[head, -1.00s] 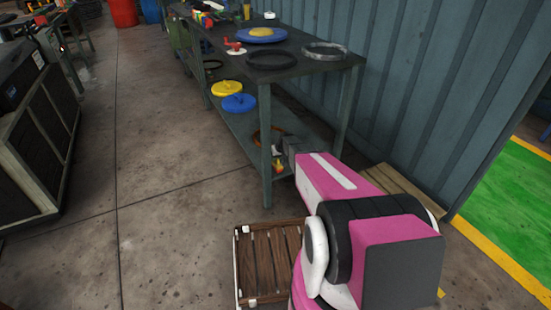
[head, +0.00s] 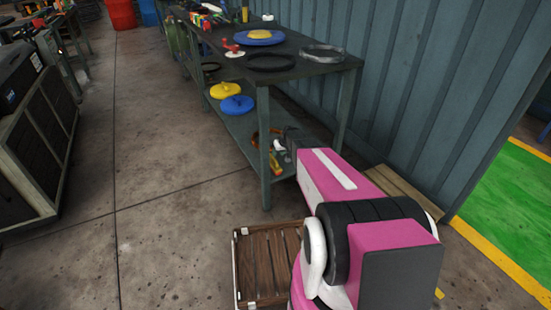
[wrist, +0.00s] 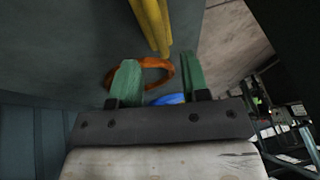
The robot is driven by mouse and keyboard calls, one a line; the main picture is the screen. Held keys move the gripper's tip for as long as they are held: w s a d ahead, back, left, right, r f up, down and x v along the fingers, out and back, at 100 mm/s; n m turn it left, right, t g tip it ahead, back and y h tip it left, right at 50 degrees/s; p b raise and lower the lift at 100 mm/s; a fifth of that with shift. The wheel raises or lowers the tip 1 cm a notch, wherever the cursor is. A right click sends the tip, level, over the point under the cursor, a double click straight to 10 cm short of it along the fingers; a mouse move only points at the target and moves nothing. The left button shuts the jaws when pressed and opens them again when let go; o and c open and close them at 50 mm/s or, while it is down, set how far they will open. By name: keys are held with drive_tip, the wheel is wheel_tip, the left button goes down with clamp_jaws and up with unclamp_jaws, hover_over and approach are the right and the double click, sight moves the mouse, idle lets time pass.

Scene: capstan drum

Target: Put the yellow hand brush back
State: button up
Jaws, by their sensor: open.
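A long yellow piece (wrist: 152,25), which looks like part of the yellow hand brush, comes in from the top of the wrist view. It shows just beyond my fingertips; most of it is out of frame. My gripper (wrist: 158,72) is open, its two green fingers apart with nothing clearly between them. In the head view a small yellow and red thing (head: 276,163) lies by the near end of the bench's lower shelf (head: 236,128), close to my gripper. I cannot tell for sure if it is the brush.
An orange ring (wrist: 168,76) lies on the shelf behind my fingers. Yellow (head: 224,90) and blue (head: 237,104) discs lie farther along. The bench top (head: 300,66) and its front leg (head: 265,165) are close to my arm. A wooden crate (head: 265,262) stands on the floor.

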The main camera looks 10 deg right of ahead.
drive_tip(key=s+r+m+g+h, duration=0.1)
drive_tip(key=s+r, duration=0.5)
drive_tip(key=s, duration=0.5)
drive_tip(key=s+a+r+m+g+h, duration=0.1)
drive_tip(key=s+r, duration=0.5)
drive_tip(key=s, duration=0.6)
drive_tip(key=s+a+r+m+g+h, duration=0.1)
drive_tip(key=s+r, duration=0.5)
drive_tip(key=s, duration=0.6)
drive_tip(key=shift+r+g, duration=0.3)
